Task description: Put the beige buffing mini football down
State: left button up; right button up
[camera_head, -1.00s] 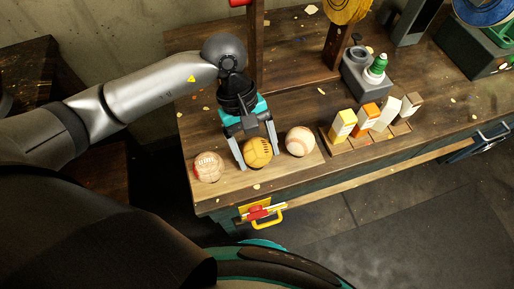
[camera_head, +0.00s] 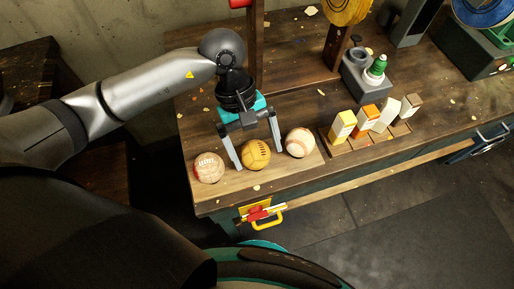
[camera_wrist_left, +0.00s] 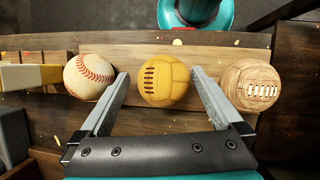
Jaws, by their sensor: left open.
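The beige buffing mini football looks like the yellow-tan laced ball (camera_head: 256,155), resting on a light board on the workbench between two other balls. In the left wrist view the yellow-tan ball (camera_wrist_left: 165,81) sits between my finger tips, with a gap on each side. My left gripper (camera_head: 256,153) is open around it, one finger on each side, not visibly touching it. My right gripper is in neither view.
A pale brown laced ball (camera_head: 208,168) lies left of my left finger, and a white baseball with red stitching (camera_head: 300,142) lies close to the right finger. A wooden tray (camera_head: 346,147) with several small cartons stands further right. The board's front edge is near.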

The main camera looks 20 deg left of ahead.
pick_arm(q)
jog(key=v, duration=1.1)
jog(key=shift+p, duration=0.45)
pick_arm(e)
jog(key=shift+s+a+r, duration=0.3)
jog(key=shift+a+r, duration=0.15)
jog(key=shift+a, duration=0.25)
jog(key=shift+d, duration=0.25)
